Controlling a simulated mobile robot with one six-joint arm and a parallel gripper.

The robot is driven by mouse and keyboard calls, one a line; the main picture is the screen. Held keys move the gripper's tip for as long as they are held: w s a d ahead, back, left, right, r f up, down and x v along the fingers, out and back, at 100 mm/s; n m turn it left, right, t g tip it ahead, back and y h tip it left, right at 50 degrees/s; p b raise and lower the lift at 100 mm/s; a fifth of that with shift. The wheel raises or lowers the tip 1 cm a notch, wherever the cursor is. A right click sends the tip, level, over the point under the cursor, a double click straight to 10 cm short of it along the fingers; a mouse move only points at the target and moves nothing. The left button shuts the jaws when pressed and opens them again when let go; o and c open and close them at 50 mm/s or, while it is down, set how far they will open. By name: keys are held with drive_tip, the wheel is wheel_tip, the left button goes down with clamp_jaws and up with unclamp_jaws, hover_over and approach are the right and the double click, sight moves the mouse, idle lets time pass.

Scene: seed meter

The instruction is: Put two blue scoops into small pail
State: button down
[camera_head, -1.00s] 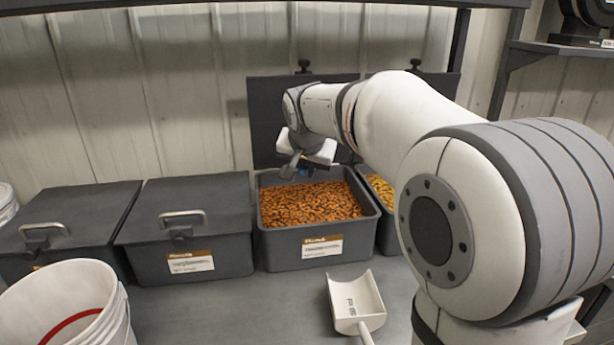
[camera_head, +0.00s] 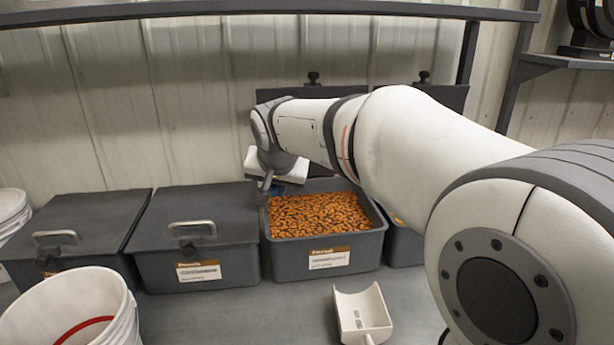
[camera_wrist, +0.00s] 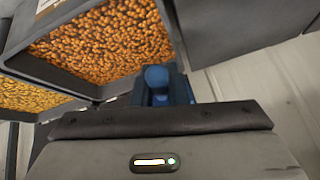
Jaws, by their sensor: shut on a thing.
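My gripper (camera_head: 266,184) is over the back left corner of an open bin with orange-brown seeds (camera_head: 315,213). In the wrist view it is shut on a blue thing with a rounded end (camera_wrist: 157,77), which looks like a blue scoop's handle. The rest of the scoop is hidden, and I cannot tell whether it holds seeds. A white pail (camera_head: 40,308) with a red line inside stands at the front left. The part of its inside that shows has no seeds.
A white scoop (camera_head: 362,310) lies on the bench before the open bin. Two lidded grey bins (camera_head: 195,215) (camera_head: 75,222) stand left. Another open bin (camera_head: 403,248) is mostly behind my arm. More white pails (camera_head: 12,212) are at the left edge. The bench's front middle is clear.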

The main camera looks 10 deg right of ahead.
drive_tip(key=s+a+r+n+y+p, duration=0.2)
drive_tip(key=s+a+n, duration=0.1)
drive_tip(key=s+a, duration=0.5)
drive_tip(key=s+a+n+g+y+p, duration=0.1)
drive_tip(key=s+a, duration=0.3)
drive_tip(key=s, duration=0.5)
drive_tip(key=s+a+n+g+y+p, duration=0.1)
drive_tip(key=s+a+n, duration=0.3)
drive_tip(key=s, duration=0.5)
drive_tip(key=s+a+r+n+g+y+p, duration=0.1)
drive_tip(key=s+a+n+p, duration=0.1)
drive_tip(key=s+a, duration=0.3)
drive_tip(key=s+n, duration=0.1)
drive_tip(key=s, duration=0.3)
drive_tip(key=shift+a+y+p, duration=0.2)
drive_tip(key=shift+y+p, duration=0.1)
drive_tip(key=shift+f+b, duration=0.1)
drive_tip(key=shift+b, duration=0.25)
drive_tip(key=b, duration=0.3)
drive_tip(key=shift+w+f+b, duration=0.1)
drive_tip(key=shift+f+b, duration=0.1)
drive_tip(key=shift+b, duration=0.15)
drive_tip(key=shift+b, duration=0.35)
drive_tip(key=shift+r, duration=0.15)
